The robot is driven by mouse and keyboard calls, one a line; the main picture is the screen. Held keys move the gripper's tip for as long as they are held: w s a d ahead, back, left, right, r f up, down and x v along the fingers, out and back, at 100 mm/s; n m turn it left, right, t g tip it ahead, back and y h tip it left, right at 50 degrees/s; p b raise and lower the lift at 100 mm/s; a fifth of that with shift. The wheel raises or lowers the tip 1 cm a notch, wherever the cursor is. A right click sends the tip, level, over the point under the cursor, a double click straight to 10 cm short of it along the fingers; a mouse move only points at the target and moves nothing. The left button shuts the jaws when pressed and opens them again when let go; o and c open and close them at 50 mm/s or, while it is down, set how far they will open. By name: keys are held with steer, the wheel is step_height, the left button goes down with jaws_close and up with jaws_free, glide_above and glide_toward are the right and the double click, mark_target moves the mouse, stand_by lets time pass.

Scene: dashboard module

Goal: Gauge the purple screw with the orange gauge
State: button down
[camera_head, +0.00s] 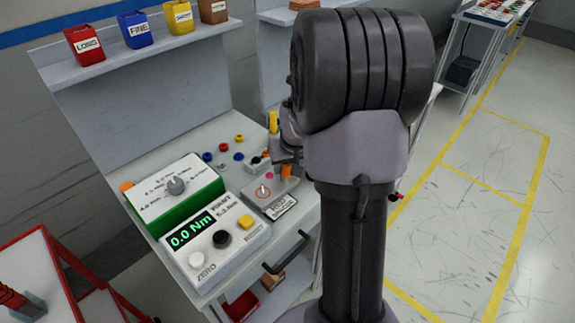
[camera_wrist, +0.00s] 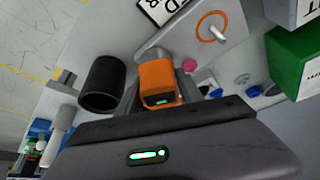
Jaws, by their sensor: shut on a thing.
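My gripper (camera_wrist: 161,98) is shut on the orange gauge (camera_wrist: 158,80), a block held between the dark fingers in the wrist view. In the head view the gauge (camera_head: 290,171) shows below my gripper (camera_head: 286,152), near the grey plate. A small pink-purple screw head (camera_wrist: 190,66) shows just right of the gauge in the wrist view, apart from it in the picture. It also shows in the head view (camera_head: 270,176), left of the gauge. Its shank is hidden. I cannot tell the height of the gauge above the bench.
The grey plate (camera_wrist: 178,37) bears an orange ring and an upright pin. A black cylinder (camera_wrist: 101,84) stands left of the gauge. A green box (camera_head: 177,200) and a torque meter (camera_head: 215,240) reading 0.0 Nm stand at left. Several coloured screws lie behind; a shelf (camera_head: 140,57) holds bins.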

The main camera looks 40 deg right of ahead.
steer(key=shift+f, duration=0.15)
steer(key=c, duration=0.7)
jaws_free()
steer(key=p+v, duration=0.7)
steer(key=v, duration=1.1)
steer(key=s+a+r+t+y, duration=0.1)
steer(key=a+r, duration=0.2)
steer(key=a, duration=0.5)
steer(key=s+a+r+y, duration=0.1)
steer(key=a+r, duration=0.1)
steer(key=a, duration=0.6)
steer(key=s+a, duration=0.3)
steer(key=a, duration=0.1)
steer(key=s+a+y, duration=0.1)
steer(key=s+a, duration=0.3)
steer(key=s+a+r+y, duration=0.1)
steer(key=s+a, duration=0.2)
steer(key=a, duration=0.1)
steer(key=shift+s+n+t, duration=0.15)
steer(key=shift+n+t, duration=0.15)
steer(key=shift+d+r, duration=0.1)
